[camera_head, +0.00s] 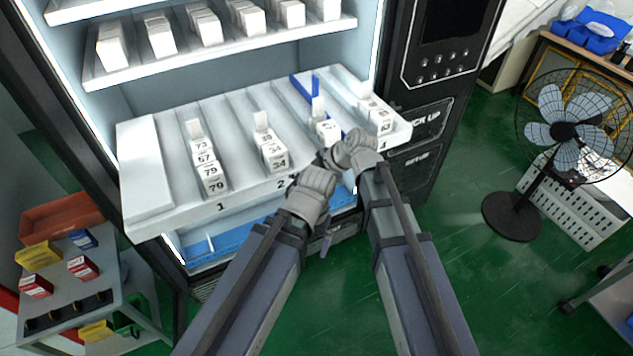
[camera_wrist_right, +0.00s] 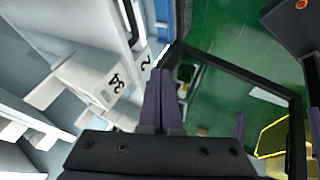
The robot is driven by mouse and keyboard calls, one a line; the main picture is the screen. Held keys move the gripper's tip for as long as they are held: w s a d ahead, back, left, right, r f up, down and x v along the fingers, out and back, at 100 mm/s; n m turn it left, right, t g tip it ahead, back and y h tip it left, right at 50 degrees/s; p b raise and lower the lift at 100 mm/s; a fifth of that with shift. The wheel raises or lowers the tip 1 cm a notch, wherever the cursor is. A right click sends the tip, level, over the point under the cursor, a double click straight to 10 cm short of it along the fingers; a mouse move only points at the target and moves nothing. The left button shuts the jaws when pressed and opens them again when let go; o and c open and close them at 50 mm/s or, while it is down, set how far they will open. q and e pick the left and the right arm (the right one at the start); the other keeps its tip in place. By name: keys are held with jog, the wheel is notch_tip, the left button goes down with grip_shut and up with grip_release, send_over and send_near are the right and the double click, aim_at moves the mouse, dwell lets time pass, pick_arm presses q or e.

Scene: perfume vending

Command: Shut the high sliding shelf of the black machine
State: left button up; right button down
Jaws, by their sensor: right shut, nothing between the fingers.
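The black machine (camera_head: 437,95) stands open at the front. A white sliding shelf (camera_head: 145,165) with numbered lanes sticks out of it toward me. It holds several small white boxes (camera_head: 275,155) and a blue divider (camera_head: 302,88). Both of my wrists are close together at its front edge, near lanes 2 and 4. My right gripper (camera_wrist_right: 165,85) is shut and empty, beside the shelf front by the number 2; its fingers are mostly hidden in the head view. A small purple fingertip, seemingly of my left gripper (camera_head: 325,243), hangs below the wrists; its opening is unclear.
Another white shelf (camera_head: 230,48) with boxes sits further back above. A blue surface (camera_head: 215,248) shows below the pulled-out shelf. A cart (camera_head: 75,285) stands at the left and a fan (camera_head: 563,130) at the right. Green floor is open between machine and fan.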

pick_arm(q)
jog(key=shift+f, duration=0.7)
pick_arm(e)
jog(key=shift+w+a+f, duration=0.25)
jog(key=shift+w+a, duration=0.25)
jog(key=shift+w, duration=0.15)
jog(key=shift+w+a+f, duration=0.2)
jog(key=shift+w+a, duration=0.35)
jog(key=shift+w, duration=0.05)
jog(key=shift+w+a+f, duration=0.25)
jog(key=shift+w+a, duration=0.25)
jog(key=shift+w, duration=0.15)
